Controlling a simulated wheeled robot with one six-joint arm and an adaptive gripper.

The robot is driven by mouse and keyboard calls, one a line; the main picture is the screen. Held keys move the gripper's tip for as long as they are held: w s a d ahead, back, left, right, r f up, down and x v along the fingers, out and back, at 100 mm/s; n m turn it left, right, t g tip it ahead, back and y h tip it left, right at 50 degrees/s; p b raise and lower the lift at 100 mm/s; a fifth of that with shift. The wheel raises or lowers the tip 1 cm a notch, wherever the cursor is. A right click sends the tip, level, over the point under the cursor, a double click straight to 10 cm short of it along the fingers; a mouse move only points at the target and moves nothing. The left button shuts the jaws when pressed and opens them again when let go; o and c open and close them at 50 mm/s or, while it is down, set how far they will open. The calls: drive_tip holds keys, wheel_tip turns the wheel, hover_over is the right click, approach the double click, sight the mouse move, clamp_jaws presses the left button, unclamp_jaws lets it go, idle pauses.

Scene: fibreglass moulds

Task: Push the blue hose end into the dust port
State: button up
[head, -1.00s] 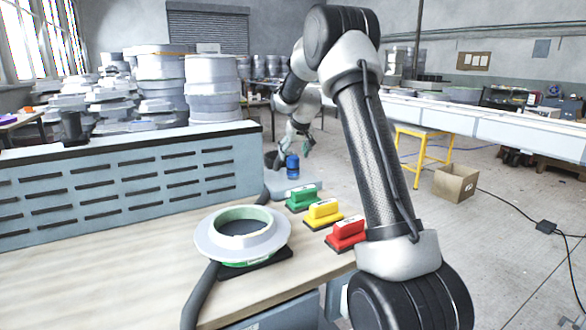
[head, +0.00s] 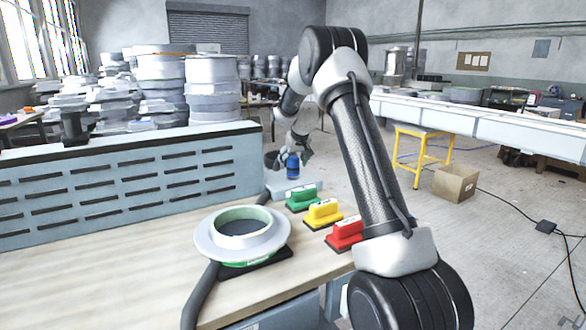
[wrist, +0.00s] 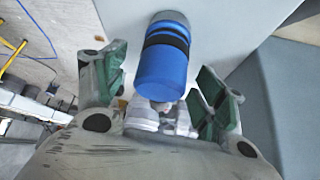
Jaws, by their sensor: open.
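The blue hose end (head: 292,166) is a short blue cylinder at the far end of the workbench, near the grey ledge in the head view. In the wrist view the blue hose end (wrist: 162,68) has a black band and lies between my fingers, over a pale surface. My gripper (head: 301,150) is at the hose end in the head view. In the wrist view my gripper (wrist: 163,85) is open, with one green-padded finger on each side of the cylinder. I cannot tell whether either finger touches it. I cannot make out the dust port for sure.
A ring-shaped mould (head: 242,236) sits on the wooden bench (head: 90,270). Green (head: 303,200), yellow (head: 323,214) and red (head: 346,235) sanding blocks line the right edge. A slotted grey panel (head: 130,180) stands left. A cardboard box (head: 455,183) is on the floor.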

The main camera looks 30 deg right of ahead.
drive_tip(key=c, duration=1.1)
drive_tip(key=shift+r, duration=0.15)
drive_tip(key=shift+r, duration=0.6)
drive_tip(key=shift+v, duration=1.2)
drive_tip(key=s+a, duration=0.1)
drive_tip(key=s, duration=1)
drive_tip(key=s+a, duration=0.1)
drive_tip(key=s, duration=0.4)
drive_tip(key=shift+s+a, duration=0.25)
drive_tip(key=shift+a, duration=0.1)
drive_tip(key=w+d+r, duration=0.1)
drive_tip(key=w, duration=0.5)
drive_tip(key=w+d+r, duration=0.1)
drive_tip(key=w, duration=0.5)
drive_tip(key=w+d+r, duration=0.1)
drive_tip(key=w, duration=0.4)
drive_tip(key=shift+w+r, duration=0.25)
drive_tip(key=shift+w, duration=0.15)
